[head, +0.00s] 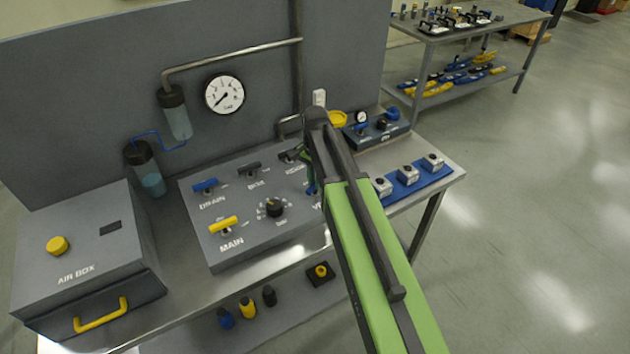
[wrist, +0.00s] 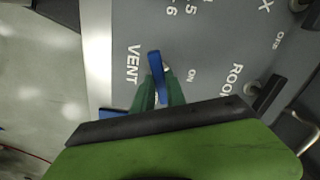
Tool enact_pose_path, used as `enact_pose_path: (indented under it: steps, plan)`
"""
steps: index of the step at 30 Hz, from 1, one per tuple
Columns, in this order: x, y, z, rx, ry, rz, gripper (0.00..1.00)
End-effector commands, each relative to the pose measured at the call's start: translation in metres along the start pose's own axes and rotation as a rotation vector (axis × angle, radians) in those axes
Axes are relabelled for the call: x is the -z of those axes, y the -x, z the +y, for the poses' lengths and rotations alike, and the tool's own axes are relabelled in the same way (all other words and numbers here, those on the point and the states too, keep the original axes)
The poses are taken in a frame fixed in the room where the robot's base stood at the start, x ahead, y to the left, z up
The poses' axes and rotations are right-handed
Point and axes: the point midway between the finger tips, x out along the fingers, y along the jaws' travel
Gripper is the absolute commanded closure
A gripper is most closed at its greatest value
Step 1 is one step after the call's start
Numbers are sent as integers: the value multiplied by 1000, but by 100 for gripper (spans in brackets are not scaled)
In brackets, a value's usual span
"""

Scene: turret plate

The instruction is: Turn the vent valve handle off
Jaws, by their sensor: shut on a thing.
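The blue vent valve handle (wrist: 155,64) stands beside the VENT lettering in the wrist view, with an ON mark to its right. It runs nearly up and down in that picture, tilted slightly. My gripper (wrist: 161,86) has its green fingers on either side of the handle and is shut on it. The fingers and my wrist hide the handle's lower end and its pivot. In the head view my arm covers most of the VENT spot on the grey valve panel (head: 240,245).
Other handles on the panel are a blue DRAIN one (head: 205,185), a yellow MAIN one (head: 223,224) and dark ones at the back. A black knob (head: 275,208) sits mid-panel. A blue strip with metal boxes (head: 408,175) lies to the right. A gauge (head: 224,94) hangs behind.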

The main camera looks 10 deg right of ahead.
Motion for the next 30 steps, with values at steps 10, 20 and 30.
enact_pose_path:
  steps: [10, 20, 30]
  plan:
    - [-1, 0, 0, -1, -266, -2, 100]
    - [-2, 0, 0, -1, -399, -2, 100]
    - [-2, 0, 0, -1, -429, -2, 100]
